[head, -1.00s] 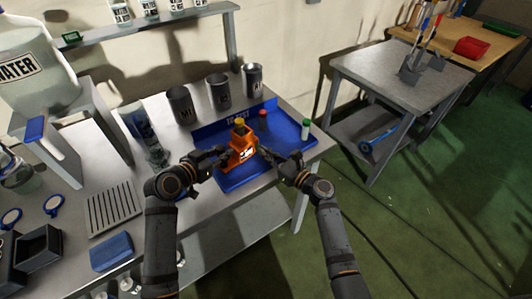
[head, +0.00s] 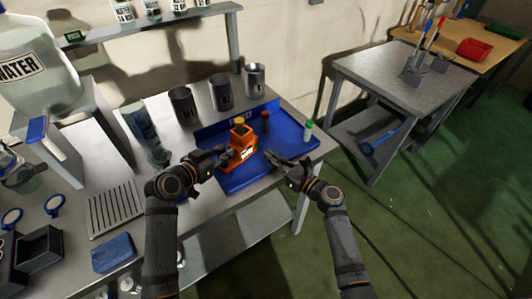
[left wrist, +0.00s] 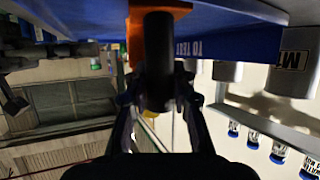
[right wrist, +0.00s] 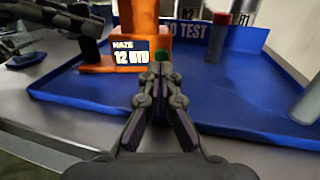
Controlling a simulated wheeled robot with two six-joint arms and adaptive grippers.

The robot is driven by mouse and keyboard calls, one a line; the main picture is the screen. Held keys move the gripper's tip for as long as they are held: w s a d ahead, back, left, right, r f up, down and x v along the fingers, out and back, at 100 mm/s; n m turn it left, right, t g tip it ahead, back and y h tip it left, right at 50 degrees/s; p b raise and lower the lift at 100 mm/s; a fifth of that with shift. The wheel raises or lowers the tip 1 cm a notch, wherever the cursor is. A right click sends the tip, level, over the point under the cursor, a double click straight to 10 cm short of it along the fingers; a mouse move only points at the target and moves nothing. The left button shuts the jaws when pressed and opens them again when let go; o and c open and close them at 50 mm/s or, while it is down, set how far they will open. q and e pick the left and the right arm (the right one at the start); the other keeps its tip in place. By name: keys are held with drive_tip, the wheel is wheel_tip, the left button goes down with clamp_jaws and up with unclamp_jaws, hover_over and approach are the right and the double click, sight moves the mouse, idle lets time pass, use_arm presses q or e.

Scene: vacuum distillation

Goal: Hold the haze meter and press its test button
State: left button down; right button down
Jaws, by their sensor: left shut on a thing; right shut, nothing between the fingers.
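The orange haze meter (head: 240,150) stands upright on the blue tray (head: 285,143), with a yellow-topped piece (head: 239,122) at its top. My left gripper (head: 224,153) is shut on a dark cylindrical grip (left wrist: 158,60) at the meter's left side. In the right wrist view, the meter's display (right wrist: 130,53) reads "HAZE 12 NTU". A green button (right wrist: 162,57) shows just beyond my right gripper's fingertips (right wrist: 160,75). My right gripper (head: 270,155) is shut and empty, to the right of the meter. Whether it touches the button cannot be told.
A red-capped vial (head: 265,121) and a green-capped vial (head: 308,130) stand on the tray. Dark metal cups (head: 183,105) stand behind it. A slotted rack (head: 116,208) and blue block (head: 113,252) lie left. The tray's front right is clear.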

use_arm(q)
drive_tip(key=shift+s+d, duration=0.3)
use_arm(e)
drive_tip(key=v, duration=0.5)
drive_tip(key=shift+w, duration=0.1)
use_arm(q)
drive_tip(key=shift+w+a, duration=0.1)
use_arm(e)
drive_tip(key=shift+s+d+f, duration=0.1)
drive_tip(key=shift+s+d, duration=0.15)
drive_tip(key=shift+s, duration=0.05)
use_arm(q)
drive_tip(key=c, duration=1.1)
unclamp_jaws()
drive_tip(key=shift+o, duration=0.2)
